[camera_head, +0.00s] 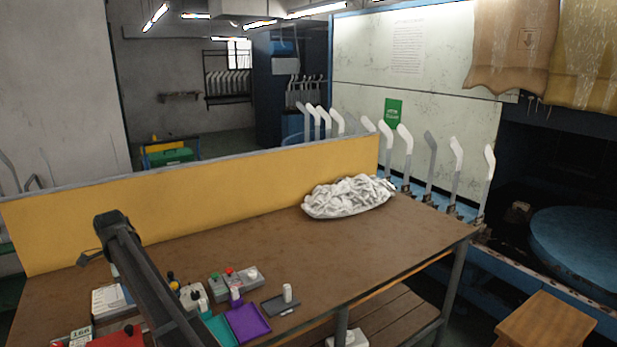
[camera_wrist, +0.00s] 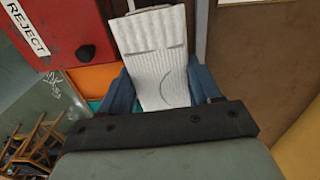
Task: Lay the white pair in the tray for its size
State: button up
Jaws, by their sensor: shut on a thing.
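In the wrist view my gripper (camera_wrist: 160,88) is shut on the white pair (camera_wrist: 152,45), ribbed white knit with a grey band and a thin curved line. The pair lies between the blue fingers and extends beyond them. In the head view a dark link of my arm crosses the lower left; my gripper and the held pair cannot be made out there. A purple tray (camera_head: 248,323) and a teal tray (camera_head: 222,332) lie at the table's front. The wrist view shows an orange surface (camera_wrist: 90,76) and a bit of teal (camera_wrist: 94,105) left of the pair. No size labels are readable.
A red REJECT box (camera_wrist: 62,32) is beside the pair in the wrist view. A white heap (camera_head: 348,196) lies at the table's back right. Control boxes (camera_head: 236,282) and a small grey tray (camera_head: 280,304) stand near the front. The table's (camera_head: 370,245) right middle is clear.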

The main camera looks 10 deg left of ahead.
jog(key=shift+n, duration=0.9)
jog(key=w+d, duration=0.3)
jog(key=d, duration=0.2)
jog(key=w+d, duration=0.4)
jog(key=d, duration=0.1)
jog(key=w+d, duration=0.4)
jog(key=d, duration=0.2)
jog(key=shift+d+f, duration=0.1)
jog(key=shift+f, duration=0.1)
jog(key=w+d+f+n, duration=0.1)
jog(key=w+d, duration=0.3)
jog(key=d, duration=0.8)
jog(key=w+d+f+n, duration=0.1)
jog(key=w+d, duration=0.2)
jog(key=d, duration=0.9)
jog(key=s+d+f+n, duration=0.2)
jog(key=s+d, duration=0.1)
jog(key=d, duration=1.8)
jog(key=s+d+f+n, duration=0.1)
jog(key=s+d+n, duration=0.25)
jog(key=d, duration=1.65)
jog(key=w+a+r+n, duration=0.1)
jog(key=w+a, duration=0.9)
jog(key=n, duration=0.7)
send_near(265, 265)
jog(key=shift+f, duration=3.1)
